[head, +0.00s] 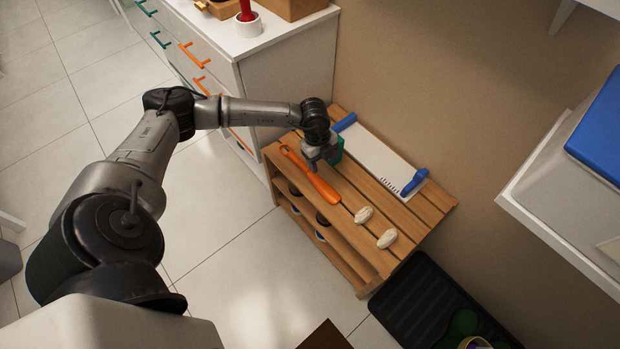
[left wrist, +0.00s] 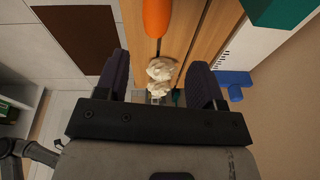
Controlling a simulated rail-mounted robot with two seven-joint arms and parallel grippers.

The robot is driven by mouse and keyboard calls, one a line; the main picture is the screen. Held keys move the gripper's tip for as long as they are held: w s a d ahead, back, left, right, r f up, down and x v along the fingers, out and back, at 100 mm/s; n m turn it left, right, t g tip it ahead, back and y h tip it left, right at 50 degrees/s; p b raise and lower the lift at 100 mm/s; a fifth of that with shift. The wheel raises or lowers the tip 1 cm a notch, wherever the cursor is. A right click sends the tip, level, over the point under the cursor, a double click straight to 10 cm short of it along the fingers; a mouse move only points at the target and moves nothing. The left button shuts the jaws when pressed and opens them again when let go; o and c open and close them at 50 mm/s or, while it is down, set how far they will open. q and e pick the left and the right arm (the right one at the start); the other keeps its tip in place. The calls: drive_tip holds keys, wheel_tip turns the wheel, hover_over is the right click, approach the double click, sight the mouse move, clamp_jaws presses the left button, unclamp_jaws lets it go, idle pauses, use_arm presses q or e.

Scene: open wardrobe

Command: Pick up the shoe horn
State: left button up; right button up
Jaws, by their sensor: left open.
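The orange shoe horn (head: 312,176) lies flat on the slatted top of a wooden shoe bench (head: 415,222). My left gripper (head: 315,165) is open and empty just above the bench top, beside the shoe horn on its wall side. In the left wrist view the end of the shoe horn (left wrist: 157,16) shows at the top, beyond the open fingers (left wrist: 159,62). It is not between the fingers' tips there. My right gripper is in neither view.
Two cream-coloured lumpy objects (head: 364,215) (head: 387,238) lie on the bench. A teal box (head: 338,153) stands close behind my left gripper. A white board with blue ends (head: 375,160) lies along the wall. White drawers (head: 285,85) stand at the bench's far end.

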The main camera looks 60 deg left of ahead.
use_arm(q)
drive_tip(key=n+y, duration=0.1)
drive_tip(key=y, duration=0.1)
hover_over(310, 173)
drive_tip(key=shift+g, duration=0.4)
wheel_tip(310, 173, down, 8)
drive_tip(key=b, duration=0.4)
drive_tip(key=shift+f+b, duration=0.25)
drive_tip(key=shift+b, duration=0.1)
drive_tip(key=shift+f+b, duration=0.75)
drive_tip(key=shift+f, duration=0.05)
wheel_tip(310, 173, down, 4)
drive_tip(key=b, duration=0.2)
drive_tip(key=shift+r+b, duration=0.25)
drive_tip(key=shift+b, duration=0.15)
drive_tip(key=c, duration=1)
